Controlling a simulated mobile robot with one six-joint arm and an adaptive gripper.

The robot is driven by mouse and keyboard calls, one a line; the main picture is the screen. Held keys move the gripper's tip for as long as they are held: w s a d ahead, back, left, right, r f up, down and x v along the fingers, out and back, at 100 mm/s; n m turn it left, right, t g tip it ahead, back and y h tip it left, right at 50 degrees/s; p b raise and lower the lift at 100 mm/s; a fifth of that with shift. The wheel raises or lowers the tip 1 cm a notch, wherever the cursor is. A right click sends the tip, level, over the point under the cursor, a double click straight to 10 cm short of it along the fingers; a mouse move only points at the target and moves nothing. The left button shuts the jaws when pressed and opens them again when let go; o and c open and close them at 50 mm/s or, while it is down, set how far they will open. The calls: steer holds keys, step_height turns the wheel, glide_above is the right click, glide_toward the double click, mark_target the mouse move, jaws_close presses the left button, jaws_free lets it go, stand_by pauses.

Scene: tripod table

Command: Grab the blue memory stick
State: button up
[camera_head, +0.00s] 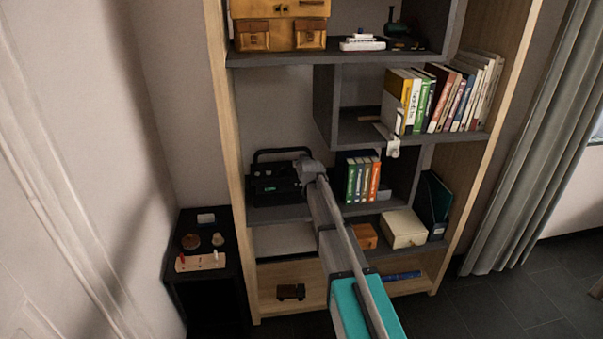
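I cannot make out a blue memory stick for certain. A long blue object (401,276) lies on the bottom shelf at the right; it is too small to identify. My arm reaches up from the bottom of the view, and its grey far end is in front of the middle-left shelf. My gripper (303,170) is there, in front of or beside a black radio-like box (272,184). Its fingers blend into the dark box, so I cannot tell whether they are open or touching anything.
The wooden bookcase (226,130) holds several books (447,100), a white clip-like object (393,147), binders (362,180), a cream box (403,229) and an orange box (364,236). A dark side table (181,236) with small items stands left. A curtain (527,150) hangs right.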

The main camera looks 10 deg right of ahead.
steer(key=shift+w, duration=0.2)
stand_by(0.4)
jaws_close()
